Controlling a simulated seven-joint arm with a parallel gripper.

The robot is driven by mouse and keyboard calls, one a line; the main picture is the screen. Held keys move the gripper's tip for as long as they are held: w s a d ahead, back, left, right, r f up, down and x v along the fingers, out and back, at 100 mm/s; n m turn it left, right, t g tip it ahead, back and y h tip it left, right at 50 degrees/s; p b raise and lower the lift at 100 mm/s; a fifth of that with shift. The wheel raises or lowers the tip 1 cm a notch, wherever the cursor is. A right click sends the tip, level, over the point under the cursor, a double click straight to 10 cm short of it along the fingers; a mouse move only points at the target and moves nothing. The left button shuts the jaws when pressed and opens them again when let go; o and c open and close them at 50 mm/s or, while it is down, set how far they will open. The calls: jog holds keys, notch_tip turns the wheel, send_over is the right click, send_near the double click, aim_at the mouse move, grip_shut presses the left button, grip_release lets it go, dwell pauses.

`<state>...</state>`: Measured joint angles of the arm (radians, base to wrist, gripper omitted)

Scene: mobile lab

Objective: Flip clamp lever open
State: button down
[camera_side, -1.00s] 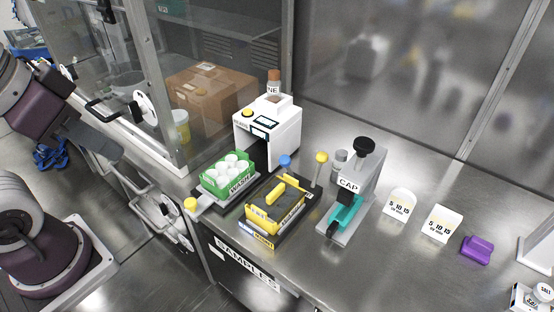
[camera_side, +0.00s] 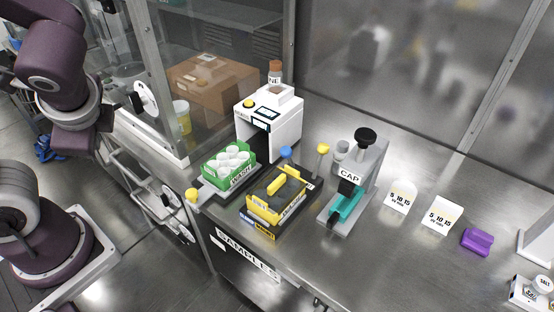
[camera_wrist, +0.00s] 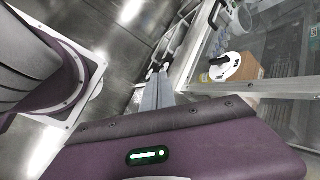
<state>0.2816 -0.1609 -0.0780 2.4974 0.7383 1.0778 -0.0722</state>
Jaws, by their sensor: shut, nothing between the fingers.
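Ball-knobbed levers stand on the bench in the side view: a yellow-knobbed lever (camera_side: 323,149) and a blue-knobbed lever (camera_side: 285,152) behind the yellow rack (camera_side: 275,203), and a yellow knob (camera_side: 191,195) at the left of the green rack. I cannot tell which is the clamp lever or whether it is open. My gripper (camera_wrist: 157,72) shows in the wrist view with its fingers together and empty. In the side view my arm is at the far left, well away from the levers, and the fingers cannot be made out.
The green rack (camera_side: 226,178) holds several white caps before a white machine (camera_side: 284,122). A CAP press (camera_side: 367,178) stands right of the yellow rack. A glass enclosure with a cardboard box (camera_side: 210,83) stands at the back left.

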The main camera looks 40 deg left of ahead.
jog(key=w+d+f+m+t+y, duration=0.1)
jog(key=w+m+t+y, duration=0.15)
jog(key=w+m, duration=0.4)
jog(key=w+d+f+m+t+y, duration=0.1)
jog(key=w+m+t, duration=0.3)
jog(key=w+m, duration=0.25)
jog(key=w+d+f+m+t+h, duration=0.1)
jog(key=w+d+f+m+h, duration=0.1)
jog(key=d+f+m+h, duration=0.1)
jog(key=w+d+f+m+t+h, duration=0.2)
jog(key=d+f+m+h, duration=0.1)
jog(key=d, duration=0.5)
jog(key=w+d+f+m+t+h, duration=0.2)
jog(key=d+f+m+h, duration=0.1)
jog(key=d+f+m, duration=0.2)
jog(key=shift+w+d+f+m, duration=0.1)
jog(key=shift+w+d+m, duration=0.35)
jog(key=shift+m, duration=0.35)
send_near(290, 158)
jog(key=w, duration=0.2)
jog(key=w+a+f, duration=0.1)
jog(key=shift+w+a, duration=0.1)
jog(key=shift+r, duration=0.1)
